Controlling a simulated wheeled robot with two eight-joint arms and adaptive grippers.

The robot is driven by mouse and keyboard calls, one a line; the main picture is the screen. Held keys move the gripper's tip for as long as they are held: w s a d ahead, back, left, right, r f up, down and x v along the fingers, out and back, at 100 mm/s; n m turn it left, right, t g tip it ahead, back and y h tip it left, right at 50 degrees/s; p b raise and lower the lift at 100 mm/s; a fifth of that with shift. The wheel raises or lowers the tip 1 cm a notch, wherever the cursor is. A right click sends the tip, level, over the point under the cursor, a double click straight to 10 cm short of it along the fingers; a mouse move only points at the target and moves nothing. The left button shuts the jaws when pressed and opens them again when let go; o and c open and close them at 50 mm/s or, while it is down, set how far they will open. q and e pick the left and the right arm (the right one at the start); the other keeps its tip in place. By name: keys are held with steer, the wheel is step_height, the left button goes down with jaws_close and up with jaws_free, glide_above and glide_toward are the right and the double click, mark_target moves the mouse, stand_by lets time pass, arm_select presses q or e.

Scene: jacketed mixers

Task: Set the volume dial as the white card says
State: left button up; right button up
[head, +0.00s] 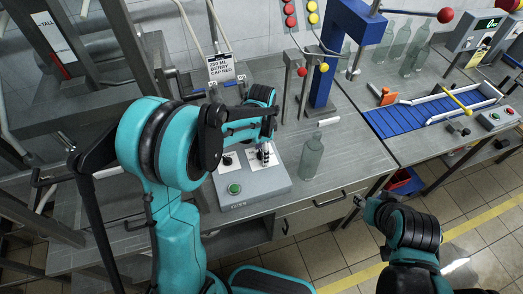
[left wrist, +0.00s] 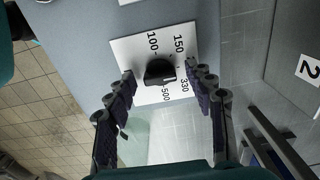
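The volume dial (left wrist: 160,72) is a black knob on a white plate (left wrist: 125,50) marked 100, 150, 330 and 500. I cannot surely tell which mark its pointer faces. My left gripper (left wrist: 161,80) is open, with one finger on each side of the knob and a gap to both. In the head view the left gripper (head: 265,152) is over the grey control box (head: 255,196) and partly hides the plate. The white card (head: 220,67) stands behind; its small text seems to read "250 ML, BERRY, CAP RED", first digit unclear. My right gripper (head: 364,203) is low, past the bench front.
A green button (head: 234,189) is on the box front. A clear bottle (head: 311,158) stands just right of the box. A blue post (head: 326,75) and levers with red and yellow balls rise behind. A blue conveyor (head: 420,115) is at the right.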

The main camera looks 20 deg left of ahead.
arm_select(q)
step_height(320, 180, up, 12)
stand_by(0.6)
stand_by(0.4)
steer(key=s+a+f+n+t+b, duration=0.1)
steer(key=s+n+t, duration=0.2)
steer(key=s+n, duration=0.2)
steer(key=s+a+f+n+t+b, duration=0.1)
steer(key=s+n+t, duration=0.3)
steer(key=s, duration=0.7)
steer(key=shift+s+a+n, duration=0.15)
steer(key=shift+s+n, duration=0.25)
steer(key=shift+n, duration=0.7)
steer(key=shift+c, duration=0.2)
